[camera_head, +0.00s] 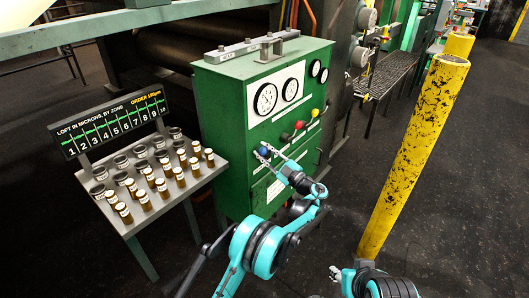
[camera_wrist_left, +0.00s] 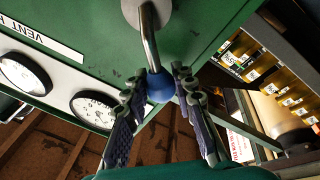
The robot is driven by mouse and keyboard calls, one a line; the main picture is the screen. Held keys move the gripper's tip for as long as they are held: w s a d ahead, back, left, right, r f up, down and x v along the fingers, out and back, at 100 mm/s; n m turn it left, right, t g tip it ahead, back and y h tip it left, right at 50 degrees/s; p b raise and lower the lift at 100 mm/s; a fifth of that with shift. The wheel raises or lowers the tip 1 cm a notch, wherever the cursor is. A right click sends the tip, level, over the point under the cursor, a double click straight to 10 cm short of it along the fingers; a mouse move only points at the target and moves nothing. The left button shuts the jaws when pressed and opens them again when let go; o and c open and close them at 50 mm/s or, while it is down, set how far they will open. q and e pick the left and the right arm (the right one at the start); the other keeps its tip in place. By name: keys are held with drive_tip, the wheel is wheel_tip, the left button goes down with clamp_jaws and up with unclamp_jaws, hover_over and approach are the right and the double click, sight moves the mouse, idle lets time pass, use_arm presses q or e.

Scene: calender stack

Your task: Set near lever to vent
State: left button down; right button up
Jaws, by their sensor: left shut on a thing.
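The green control cabinet (camera_head: 225,110) stands in the middle of the head view. Its front carries a row of levers. The nearest has a blue knob (camera_head: 262,151). In the left wrist view the blue ball (camera_wrist_left: 160,87) sits at the end of a bent metal rod (camera_wrist_left: 151,45) from a round grey boss. My left gripper (camera_head: 267,155) is at this knob, with a finger on each side of the ball in the wrist view.
Black (camera_head: 285,137), red (camera_head: 298,125) and yellow (camera_head: 315,112) knobs follow along the panel, below dials (camera_head: 265,99). A sample table (camera_head: 130,225) with several jars stands left. A yellow post (camera_head: 415,160) stands right. Dark floor is open between cabinet and post.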

use_arm(q)
drive_tip(key=c, duration=1.2)
unclamp_jaws()
drive_tip(key=v, duration=1.2)
drive_tip(key=shift+f, duration=0.1)
